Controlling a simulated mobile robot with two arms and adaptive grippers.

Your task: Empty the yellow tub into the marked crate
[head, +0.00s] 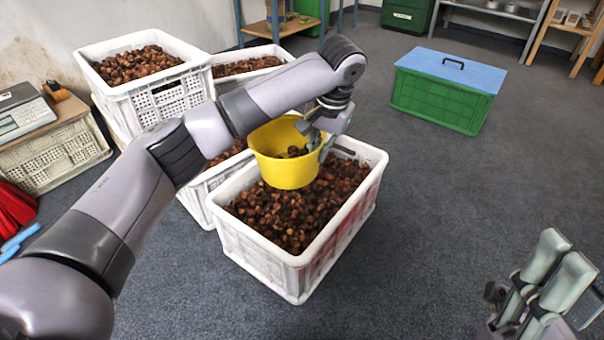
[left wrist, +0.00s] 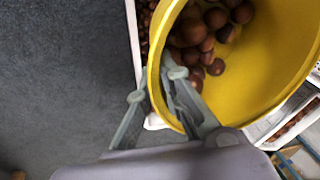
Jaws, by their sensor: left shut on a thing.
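The yellow tub (head: 283,171) is held in the air over the front white crate (head: 292,268), and looks roughly upright, perhaps slightly tilted. A small heap of chestnuts (left wrist: 205,35) lies in the tub, with much of its inner wall bare. My left gripper (head: 326,146) is shut on the tub's rim, one finger inside and one outside in the left wrist view (left wrist: 157,86). The front crate is full of loose chestnuts (head: 275,218) and has a faint reddish patch on its right side. My right gripper (head: 560,262) is at the lower right, away from the crates; its finger gap is unclear.
More white crates of chestnuts stand behind, including a stacked one (head: 160,100) at the left. A scale (head: 22,112) sits on a crate at far left. A green box with a blue lid (head: 445,95) stands at back right. The floor right of the crates is clear.

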